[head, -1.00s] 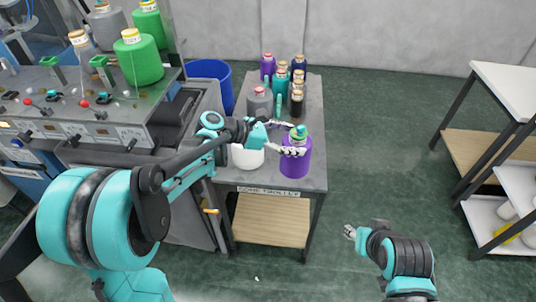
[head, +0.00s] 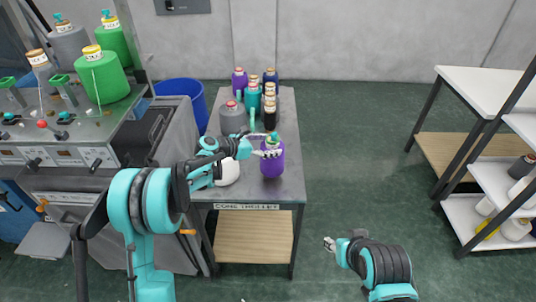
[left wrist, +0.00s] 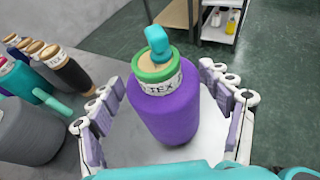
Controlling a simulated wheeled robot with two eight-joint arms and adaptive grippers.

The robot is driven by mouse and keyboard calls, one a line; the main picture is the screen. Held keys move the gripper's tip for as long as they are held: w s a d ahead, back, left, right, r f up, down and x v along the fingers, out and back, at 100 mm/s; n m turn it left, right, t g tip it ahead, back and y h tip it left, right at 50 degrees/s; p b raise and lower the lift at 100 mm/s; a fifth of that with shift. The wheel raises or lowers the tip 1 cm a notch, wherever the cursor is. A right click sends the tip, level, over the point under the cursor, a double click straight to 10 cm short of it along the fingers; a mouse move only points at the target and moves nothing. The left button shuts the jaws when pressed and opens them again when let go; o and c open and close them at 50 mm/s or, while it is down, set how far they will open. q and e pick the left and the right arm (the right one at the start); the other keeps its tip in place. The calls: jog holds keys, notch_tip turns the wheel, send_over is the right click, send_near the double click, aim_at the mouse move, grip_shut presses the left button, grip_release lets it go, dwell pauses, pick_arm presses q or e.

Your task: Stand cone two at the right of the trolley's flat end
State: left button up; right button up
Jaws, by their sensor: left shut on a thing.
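The purple cone (head: 272,162) has a green band at its top and a teal piece on its tip. It is upright at the right side of the trolley's near end, over the grey trolley top (head: 285,190). I cannot tell whether its base touches the top. My left gripper (head: 268,153) is shut on it, reaching from the left. In the left wrist view the purple cone (left wrist: 167,112) stands between the fingers of my left gripper (left wrist: 170,115). My right gripper (head: 329,244) is empty above the floor, right of the trolley; its fingers are too small to judge.
A white cone (head: 228,174) stands left of the purple one, partly hidden by my left arm. A grey cone (head: 233,119) and several others stand farther back on the trolley. A machine (head: 70,140) is at left, a blue bin (head: 182,90) behind, shelving (head: 490,85) at right.

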pick_arm(q)
jog(key=shift+f+b, duration=0.65)
jog(key=shift+f, duration=1.1)
jog(key=shift+s, duration=0.1)
jog(key=shift+f, duration=0.15)
jog(key=o, duration=1.9)
